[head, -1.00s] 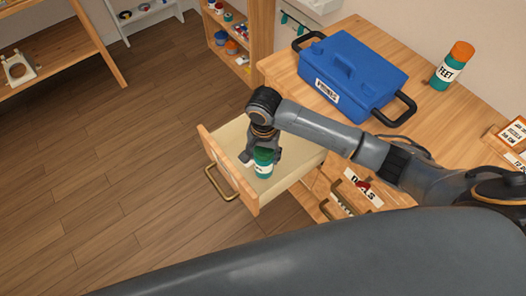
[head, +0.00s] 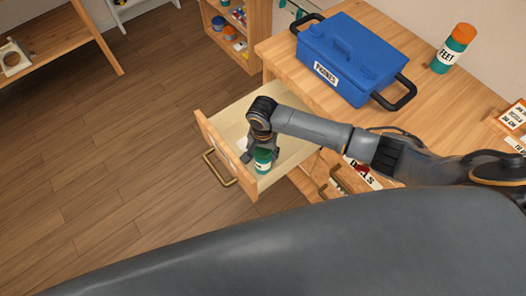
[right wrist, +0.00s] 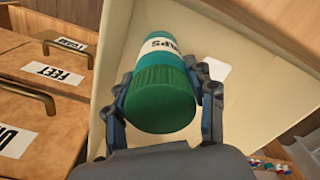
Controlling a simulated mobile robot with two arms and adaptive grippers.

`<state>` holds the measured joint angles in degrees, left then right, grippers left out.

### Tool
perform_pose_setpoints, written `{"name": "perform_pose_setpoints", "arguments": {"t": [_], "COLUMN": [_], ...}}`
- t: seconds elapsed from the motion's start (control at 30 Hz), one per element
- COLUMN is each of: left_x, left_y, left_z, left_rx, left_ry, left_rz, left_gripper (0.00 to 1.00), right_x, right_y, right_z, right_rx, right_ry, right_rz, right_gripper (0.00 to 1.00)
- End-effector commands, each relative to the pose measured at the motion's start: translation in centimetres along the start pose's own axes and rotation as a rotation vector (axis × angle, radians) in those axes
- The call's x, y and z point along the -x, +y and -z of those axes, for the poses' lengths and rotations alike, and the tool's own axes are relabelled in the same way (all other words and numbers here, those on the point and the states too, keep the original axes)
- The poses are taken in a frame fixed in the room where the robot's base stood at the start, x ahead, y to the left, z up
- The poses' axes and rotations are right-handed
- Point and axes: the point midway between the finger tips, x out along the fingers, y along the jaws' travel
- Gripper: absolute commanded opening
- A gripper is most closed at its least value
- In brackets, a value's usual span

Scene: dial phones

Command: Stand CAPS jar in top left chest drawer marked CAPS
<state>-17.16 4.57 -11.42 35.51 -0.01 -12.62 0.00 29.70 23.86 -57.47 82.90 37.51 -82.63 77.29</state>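The CAPS jar (head: 263,161), teal with a green lid and white label, is in my right gripper (head: 261,156), inside the outline of the open drawer. In the right wrist view the jar's ribbed green lid (right wrist: 160,98) faces the camera, between the fingers of the right gripper (right wrist: 165,95), which appear closed on its sides. The jar's base is hidden, so I cannot tell whether it touches the drawer floor. The pulled-out chest drawer (head: 290,150) has a pale interior and a brass handle (head: 219,168). Its marking is not readable. My left gripper is out of view.
A blue toolbox (head: 348,60) marked PHONES and a teal jar with an orange lid (head: 453,48), marked FEET, stand on the chest top. Other drawers, one marked FEET (right wrist: 53,73), are beside the open one. Shelves stand at the back; the floor at left is clear.

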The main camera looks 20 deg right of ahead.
Motion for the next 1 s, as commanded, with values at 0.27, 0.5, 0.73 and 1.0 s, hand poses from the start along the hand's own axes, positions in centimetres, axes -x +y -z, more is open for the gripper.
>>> {"name": "perform_pose_setpoints", "arguments": {"t": [0.27, 0.5, 0.73, 1.0], "left_x": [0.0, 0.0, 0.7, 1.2], "left_y": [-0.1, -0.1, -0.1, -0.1], "left_z": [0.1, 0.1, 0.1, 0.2], "left_rx": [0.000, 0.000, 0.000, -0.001], "left_ry": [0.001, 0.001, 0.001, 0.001], "left_rz": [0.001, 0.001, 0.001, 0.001], "left_gripper": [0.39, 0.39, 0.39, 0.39], "right_x": [0.0, 0.5, 4.4, 9.9], "right_y": [0.0, 0.0, -0.1, -0.1], "right_z": [0.0, 0.0, 0.0, 0.0], "right_rx": [0.000, 0.000, 0.001, 0.000], "right_ry": [0.000, 0.001, 0.001, 0.001], "right_rz": [0.000, 0.000, 0.004, 0.002], "right_gripper": [0.78, 0.78, 0.78, 0.78]}}
